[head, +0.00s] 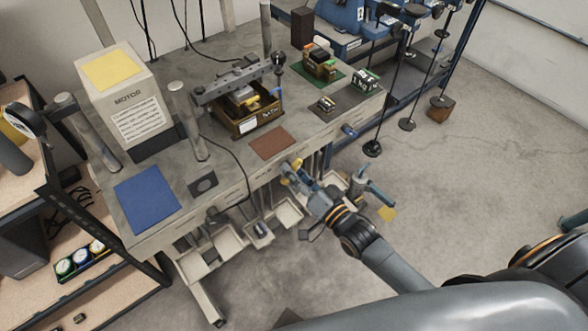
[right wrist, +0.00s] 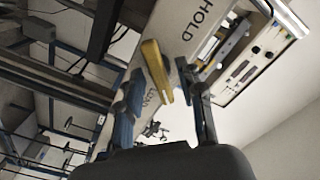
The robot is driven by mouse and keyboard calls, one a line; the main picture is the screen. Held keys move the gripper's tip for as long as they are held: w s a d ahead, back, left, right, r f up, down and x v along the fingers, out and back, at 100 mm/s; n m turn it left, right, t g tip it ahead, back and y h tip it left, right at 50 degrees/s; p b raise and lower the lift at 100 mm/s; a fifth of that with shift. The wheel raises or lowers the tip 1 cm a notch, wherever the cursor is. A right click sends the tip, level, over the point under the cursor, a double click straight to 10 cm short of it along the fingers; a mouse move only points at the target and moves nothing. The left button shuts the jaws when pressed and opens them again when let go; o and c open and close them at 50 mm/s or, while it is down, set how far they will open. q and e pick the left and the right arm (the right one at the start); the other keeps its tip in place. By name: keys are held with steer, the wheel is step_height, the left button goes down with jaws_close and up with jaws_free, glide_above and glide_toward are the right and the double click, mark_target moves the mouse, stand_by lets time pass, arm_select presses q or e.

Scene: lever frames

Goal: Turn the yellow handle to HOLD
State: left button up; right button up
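The yellow handle (right wrist: 155,72) shows in the right wrist view as a flat bar on a pale panel. The word HOLD is printed on the panel to the upper right of it. Another label lies below the handle, partly hidden by it and by my finger. My right gripper (right wrist: 160,80) is open, with one finger on each side of the handle; I cannot tell whether either touches it. In the head view my right gripper (head: 301,178) is at the front edge of the workbench, and only a little yellow shows at its tips. My left gripper is not in view.
The workbench (head: 230,160) carries a MOTOR box (head: 125,105), a blue mat (head: 147,198), a brown mat (head: 273,142) and a clamp fixture (head: 235,85). Open bins (head: 228,243) hang under its front edge. A shelf rack stands at the left. The floor at the right is mostly clear.

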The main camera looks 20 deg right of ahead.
steer(key=shift+w+a, duration=0.1)
steer(key=shift+w, duration=0.2)
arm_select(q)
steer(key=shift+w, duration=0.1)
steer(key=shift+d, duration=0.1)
arm_select(e)
jaws_close()
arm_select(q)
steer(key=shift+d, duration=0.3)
